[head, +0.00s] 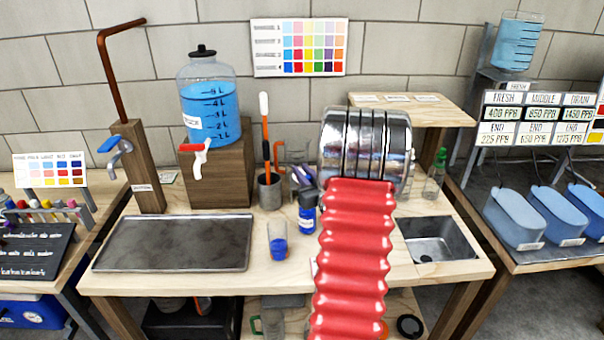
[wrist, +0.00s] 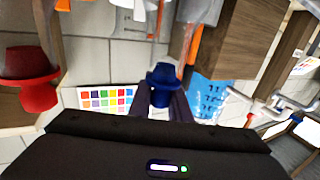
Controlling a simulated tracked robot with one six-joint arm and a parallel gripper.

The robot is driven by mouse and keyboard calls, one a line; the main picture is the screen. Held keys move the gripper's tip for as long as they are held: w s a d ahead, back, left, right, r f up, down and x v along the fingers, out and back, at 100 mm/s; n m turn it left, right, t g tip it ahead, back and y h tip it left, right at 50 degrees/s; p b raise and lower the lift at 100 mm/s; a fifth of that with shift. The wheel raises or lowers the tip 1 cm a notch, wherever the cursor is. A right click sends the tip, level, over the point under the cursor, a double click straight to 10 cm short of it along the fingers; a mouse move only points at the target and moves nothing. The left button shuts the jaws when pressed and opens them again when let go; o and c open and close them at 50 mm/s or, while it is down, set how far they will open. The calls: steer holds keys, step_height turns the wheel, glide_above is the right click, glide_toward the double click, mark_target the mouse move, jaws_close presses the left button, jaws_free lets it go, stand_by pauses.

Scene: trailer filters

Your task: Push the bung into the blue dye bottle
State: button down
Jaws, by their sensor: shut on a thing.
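In the wrist view my gripper (wrist: 160,98) is shut on a blue bung (wrist: 163,76), a small flanged plug between the dark fingertips. In the head view my red ribbed arm and its metal end hide most of the gripper; some dark purplish parts show just left of the metal end. The blue dye bottle (head: 307,215) stands upright on the wooden bench, just below those parts and left of my arm. Its top is dark and too small to make out. I cannot tell whether the bung touches the bottle.
A beaker with blue liquid (head: 278,246) stands in front of the bottle. A cup with tools (head: 269,192) and a large water jar (head: 210,105) stand behind left. A dark tray (head: 170,243) lies left; a sink (head: 440,240) and green-capped bottle (head: 434,180) are right.

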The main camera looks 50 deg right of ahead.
steer(key=shift+f, duration=0.4)
stand_by(0.8)
steer(key=c, duration=1.6)
jaws_free()
steer(key=shift+o, duration=0.8)
steer(key=o, duration=0.4)
steer(key=shift+c, duration=0.2)
step_height(320, 180, up, 7)
